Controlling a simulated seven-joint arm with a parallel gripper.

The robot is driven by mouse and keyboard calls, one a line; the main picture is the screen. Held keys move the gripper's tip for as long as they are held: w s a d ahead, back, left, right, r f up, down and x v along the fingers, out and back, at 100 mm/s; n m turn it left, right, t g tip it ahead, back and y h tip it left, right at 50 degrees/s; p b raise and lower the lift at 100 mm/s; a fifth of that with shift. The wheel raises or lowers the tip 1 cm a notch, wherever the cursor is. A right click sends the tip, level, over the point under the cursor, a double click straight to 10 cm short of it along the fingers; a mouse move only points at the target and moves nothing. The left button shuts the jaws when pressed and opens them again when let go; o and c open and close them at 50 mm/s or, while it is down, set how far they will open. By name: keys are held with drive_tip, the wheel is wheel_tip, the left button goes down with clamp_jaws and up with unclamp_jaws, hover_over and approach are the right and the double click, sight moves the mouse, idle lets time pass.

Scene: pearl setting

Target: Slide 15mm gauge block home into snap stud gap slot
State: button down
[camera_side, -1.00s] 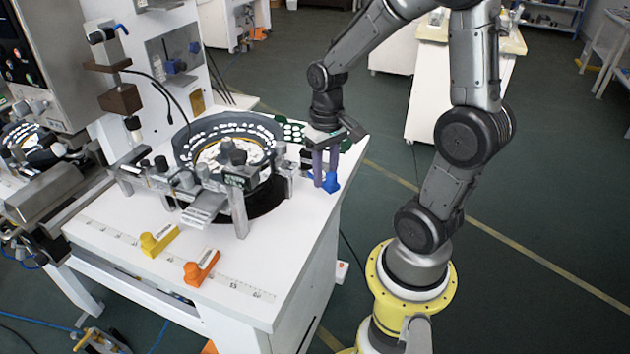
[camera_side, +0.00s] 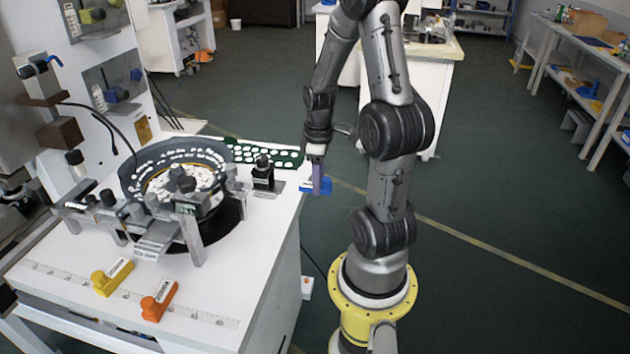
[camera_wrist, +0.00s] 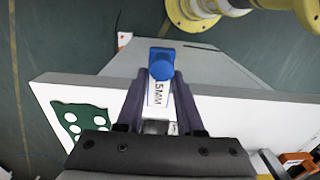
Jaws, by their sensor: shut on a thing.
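My gripper (camera_side: 318,184) is shut on a blue gauge block (camera_side: 326,186) at the table's right edge in the side view. In the wrist view the blue block (camera_wrist: 161,62) sits between the purple fingers of my gripper (camera_wrist: 161,82), with a white label reading "5MM"; any character before it is hidden. A small black fixture on a grey plate (camera_side: 263,176) stands on the table left of my gripper, apart from the block. I cannot make out the snap stud gap slot for certain.
A round feeder bowl (camera_side: 178,170) with metal brackets fills the table's middle. A yellow block (camera_side: 112,277) and an orange block (camera_side: 158,301) lie near the front by a printed scale. A green perforated strip (camera_side: 275,154) lies at the back right edge.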

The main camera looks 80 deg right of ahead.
sight(301, 184)
drive_tip(key=shift+w, duration=1.95)
drive_tip(key=shift+f, duration=0.1)
drive_tip(key=shift+w, duration=0.25)
drive_tip(key=shift+w, duration=0.35)
drive_tip(key=shift+w, duration=0.65)
drive_tip(key=shift+w, duration=0.9)
drive_tip(key=shift+w, duration=0.1)
